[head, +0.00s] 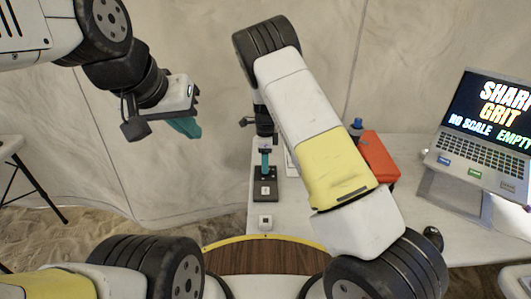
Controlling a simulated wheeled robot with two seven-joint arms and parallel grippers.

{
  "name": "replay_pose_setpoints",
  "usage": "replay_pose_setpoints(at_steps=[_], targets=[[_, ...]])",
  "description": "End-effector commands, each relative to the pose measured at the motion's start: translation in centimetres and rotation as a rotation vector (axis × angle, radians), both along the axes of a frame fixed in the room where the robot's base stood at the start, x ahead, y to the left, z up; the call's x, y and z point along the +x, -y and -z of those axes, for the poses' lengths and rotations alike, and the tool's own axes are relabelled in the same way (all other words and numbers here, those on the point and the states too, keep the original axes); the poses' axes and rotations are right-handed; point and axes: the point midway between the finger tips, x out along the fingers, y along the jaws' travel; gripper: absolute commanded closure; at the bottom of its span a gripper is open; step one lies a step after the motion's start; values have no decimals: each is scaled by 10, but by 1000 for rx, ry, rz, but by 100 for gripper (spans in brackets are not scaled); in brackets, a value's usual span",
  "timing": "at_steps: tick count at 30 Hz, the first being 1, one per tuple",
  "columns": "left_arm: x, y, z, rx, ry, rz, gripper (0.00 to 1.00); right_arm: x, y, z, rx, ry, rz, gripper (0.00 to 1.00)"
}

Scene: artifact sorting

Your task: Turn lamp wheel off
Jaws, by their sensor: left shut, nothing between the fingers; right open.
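My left gripper (187,128) is at the upper left, shut and empty, raised in front of the tent wall and away from the table. My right gripper (265,160) points down over the left part of the white table, with open teal fingers. Directly below and behind its fingers is a black device (266,198) with a small light square on top. I cannot tell whether the fingers touch it. No lamp wheel can be clearly made out; my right arm and gripper hide part of this area.
An open laptop (470,146) stands on a stand at the right. A red-orange case (379,160) and a blue-topped bottle (356,127) are behind my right arm. A small white block (265,222) sits near the left edge of the white table (285,220). A dark round object (433,236) is at right.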

Motion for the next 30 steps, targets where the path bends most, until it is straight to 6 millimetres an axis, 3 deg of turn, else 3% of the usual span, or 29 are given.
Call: replay_pose_setpoints(at_steps=[6,15,17,24,30], targets=[[0,0,0,0,0,0,100,0,1,24,0,-1,-1,43],[0,0,0,0,0,0,100,0,0,27,0,1,-1,43],[0,0,0,0,0,0,100,0,0,27,0,0,-1,50],[0,0,0,0,0,0,100,0,0,27,0,1,-1,98],[0,0,0,0,0,0,100,0,0,26,1,1,-8,100]])
